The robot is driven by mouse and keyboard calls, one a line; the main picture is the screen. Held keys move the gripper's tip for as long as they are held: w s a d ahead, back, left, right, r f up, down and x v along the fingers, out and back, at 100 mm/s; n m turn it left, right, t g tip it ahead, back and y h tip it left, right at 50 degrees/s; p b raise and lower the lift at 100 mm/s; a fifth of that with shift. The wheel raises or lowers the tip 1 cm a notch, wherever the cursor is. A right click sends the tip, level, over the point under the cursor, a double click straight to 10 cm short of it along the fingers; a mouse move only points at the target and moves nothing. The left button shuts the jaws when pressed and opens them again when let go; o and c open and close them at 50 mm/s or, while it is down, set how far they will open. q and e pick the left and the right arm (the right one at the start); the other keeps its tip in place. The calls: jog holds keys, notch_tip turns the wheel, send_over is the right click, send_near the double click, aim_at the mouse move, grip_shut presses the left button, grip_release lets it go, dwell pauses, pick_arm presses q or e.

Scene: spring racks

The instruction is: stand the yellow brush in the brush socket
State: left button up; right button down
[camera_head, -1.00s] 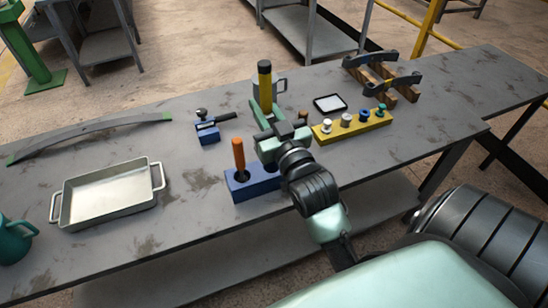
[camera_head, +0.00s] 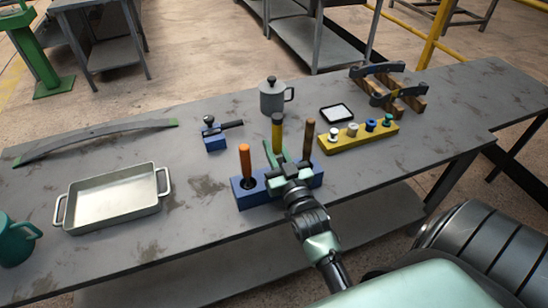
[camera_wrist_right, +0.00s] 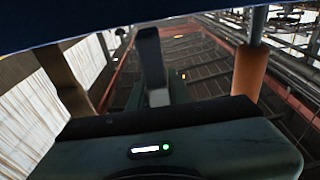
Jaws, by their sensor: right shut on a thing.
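The yellow brush (camera_head: 277,136), with a dark top end, stands upright in my right gripper (camera_head: 281,163). The gripper is shut on it, over the middle of the blue brush socket block (camera_head: 248,199). The gripper hides the brush's lower end, so I cannot tell how deep it sits in the block. An orange handle (camera_head: 245,160) stands in the block to its left, and a brown handle (camera_head: 308,137) stands to its right. In the right wrist view a dark finger (camera_wrist_right: 151,60) and the orange handle (camera_wrist_right: 249,72) show. My left gripper is not in view.
A grey lidded mug (camera_head: 272,98) stands behind the brush. A yellow rack with knobs (camera_head: 350,143) is to the right. A metal tray (camera_head: 112,228) and a small blue holder (camera_head: 214,143) are to the left.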

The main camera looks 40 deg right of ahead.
jog(key=shift+f, duration=1.95)
jog(key=shift+f, duration=0.1)
jog(key=shift+f, duration=0.15)
jog(key=c, duration=1.3)
grip_release()
jog(key=shift+s+r, duration=0.15)
jog(key=shift+r, duration=0.15)
jog(key=b+v, duration=0.1)
jog(key=v, duration=0.6)
jog(key=shift+s+b, duration=0.15)
jog(key=shift+b, duration=0.15)
